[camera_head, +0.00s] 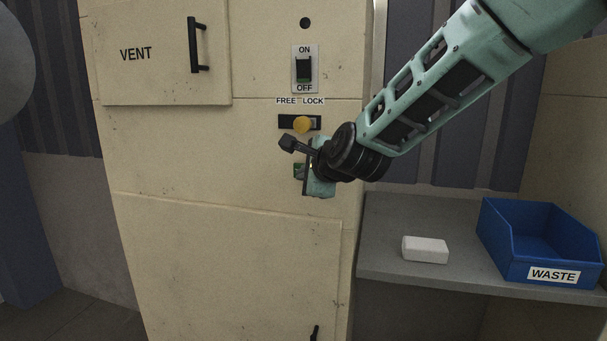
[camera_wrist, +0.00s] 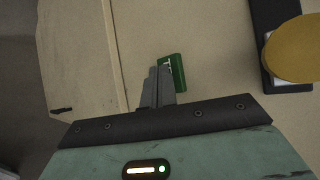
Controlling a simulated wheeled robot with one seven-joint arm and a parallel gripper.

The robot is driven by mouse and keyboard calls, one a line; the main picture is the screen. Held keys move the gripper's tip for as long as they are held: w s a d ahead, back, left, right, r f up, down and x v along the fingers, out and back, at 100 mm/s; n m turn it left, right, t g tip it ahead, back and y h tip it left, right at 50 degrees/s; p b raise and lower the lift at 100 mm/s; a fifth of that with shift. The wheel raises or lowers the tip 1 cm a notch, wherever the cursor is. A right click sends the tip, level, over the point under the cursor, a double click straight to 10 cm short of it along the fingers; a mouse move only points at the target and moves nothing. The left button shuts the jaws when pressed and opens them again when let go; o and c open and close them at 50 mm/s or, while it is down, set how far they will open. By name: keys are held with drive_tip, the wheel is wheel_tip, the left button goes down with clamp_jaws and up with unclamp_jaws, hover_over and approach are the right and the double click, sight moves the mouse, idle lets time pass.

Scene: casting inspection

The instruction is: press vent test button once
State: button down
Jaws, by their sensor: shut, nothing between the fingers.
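A small green plate (camera_wrist: 179,74) with partly hidden white lettering is on the cream cabinet front, below the FREE/LOCK slider. A sliver of green also shows in the head view (camera_head: 298,171) beside my gripper. My gripper (camera_wrist: 159,72) is shut and empty, its fingertips overlapping the left part of the plate in the wrist view. I cannot tell whether they touch it. No button cap shows clearly; the fingers may cover it. In the head view my gripper body hides most of this spot.
Above are a yellow slider knob (camera_head: 302,124), close to my wrist, and an ON/OFF switch (camera_head: 304,69). A VENT door (camera_head: 150,80) with a black handle (camera_head: 194,45) is upper left. On the right shelf (camera_head: 385,270) are a white block (camera_head: 425,249) and blue WASTE bin (camera_head: 500,248).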

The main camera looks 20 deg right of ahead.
idle(0.4)
drive_tip(key=shift+s+a, duration=0.4)
drive_tip(key=shift+s, duration=0.25)
drive_tip(key=shift+a, duration=0.1)
drive_tip(key=s+a, duration=0.1)
drive_tip(key=s, duration=0.1)
drive_tip(key=s+a, duration=0.1)
drive_tip(key=s, duration=0.1)
drive_tip(key=shift+a, duration=0.4)
idle(0.5)
